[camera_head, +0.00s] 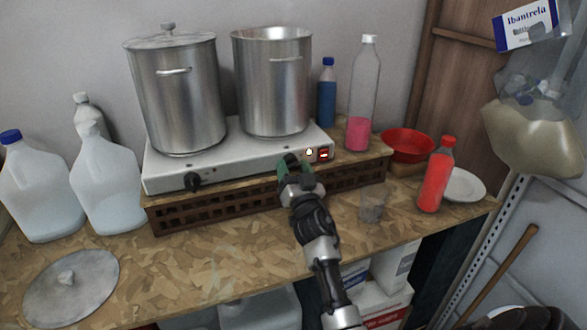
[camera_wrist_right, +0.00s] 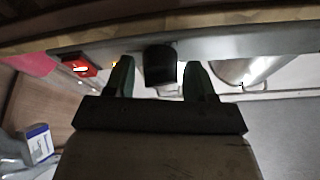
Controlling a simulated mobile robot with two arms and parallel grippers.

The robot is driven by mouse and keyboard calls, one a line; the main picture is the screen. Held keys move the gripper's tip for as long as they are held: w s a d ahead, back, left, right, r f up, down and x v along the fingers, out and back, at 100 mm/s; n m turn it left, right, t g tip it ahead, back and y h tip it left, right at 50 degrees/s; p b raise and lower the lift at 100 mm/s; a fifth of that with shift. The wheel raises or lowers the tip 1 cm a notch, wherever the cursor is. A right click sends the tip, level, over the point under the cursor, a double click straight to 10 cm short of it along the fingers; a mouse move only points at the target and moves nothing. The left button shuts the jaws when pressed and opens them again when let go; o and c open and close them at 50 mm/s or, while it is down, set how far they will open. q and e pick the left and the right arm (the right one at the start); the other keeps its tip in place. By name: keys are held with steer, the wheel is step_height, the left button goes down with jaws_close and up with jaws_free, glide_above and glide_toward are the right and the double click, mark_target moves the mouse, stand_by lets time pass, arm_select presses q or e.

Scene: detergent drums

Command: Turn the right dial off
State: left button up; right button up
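The white hot plate (camera_head: 235,163) stands on a wooden crate and carries two steel pots. Its left dial (camera_head: 193,181) is a black knob on the front face. The right dial is hidden behind my right gripper (camera_head: 290,168) in the head view. In the right wrist view the right dial (camera_wrist_right: 160,66) shows as a dark knob between the two green fingertips of my right gripper (camera_wrist_right: 160,78). That gripper is open, with a narrow gap on each side of the knob. My left gripper is not in view.
A red switch (camera_head: 325,153) sits right of my gripper on the hot plate's front; it also shows in the wrist view (camera_wrist_right: 80,66). A clear glass (camera_head: 372,208) and a red bottle (camera_head: 436,177) stand to the right. A pot lid (camera_head: 70,290) lies front left.

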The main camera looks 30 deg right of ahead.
steer(key=c, duration=0.7)
steer(key=shift+n, duration=0.5)
steer(key=n+y, duration=0.1)
steer(key=n, duration=0.1)
steer(key=n+y+p, duration=0.1)
steer(key=n, duration=0.1)
steer(key=shift+d+r+t+y, duration=0.1)
steer(key=shift+r+t+y, duration=0.05)
steer(key=shift+t+y, duration=0.15)
steer(key=n+y+p, duration=0.1)
steer(key=n, duration=0.1)
steer(key=n+y+p, duration=0.1)
steer(key=n, duration=0.2)
steer(key=shift+d+y, duration=0.1)
steer(key=shift+y, duration=0.3)
steer(key=n+y+p, duration=0.1)
steer(key=n, duration=0.2)
steer(key=n+g+y+p, duration=0.1)
steer(key=n, duration=0.1)
steer(key=shift+r+n, duration=0.15)
steer(key=shift+n, duration=0.25)
steer(key=shift+d+n+g+y+p, duration=0.1)
steer(key=shift+n+g+y+p, duration=0.3)
steer(key=shift+n+g+p, duration=0.8)
steer(key=shift+n+t, duration=0.4)
steer(key=shift+n, duration=0.1)
